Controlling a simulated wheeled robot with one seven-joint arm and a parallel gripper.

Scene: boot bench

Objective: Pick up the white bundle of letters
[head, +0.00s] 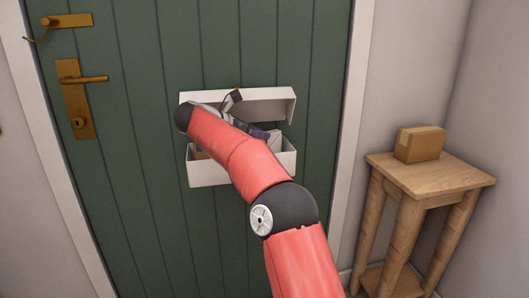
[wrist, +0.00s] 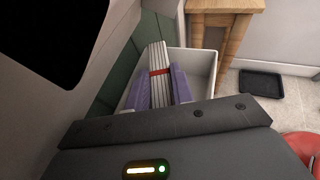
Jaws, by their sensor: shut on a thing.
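The white bundle of letters (wrist: 157,58) has a red band around it and shows in the wrist view inside the white mailbox (wrist: 204,68). My gripper (wrist: 161,86) has its purple fingers on either side of the bundle and is shut on it. In the head view the mailbox (head: 212,175) hangs on the green door with its lid (head: 270,104) raised. There my arm covers much of the box, and only a bit of my gripper shows at its opening.
A brown item (head: 202,155) shows at the box's left inside. A wooden stand (head: 430,172) with a cardboard box (head: 420,144) is at the right. Brass handles (head: 82,79) are on the door's left. A dark tray (wrist: 261,84) lies on the floor.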

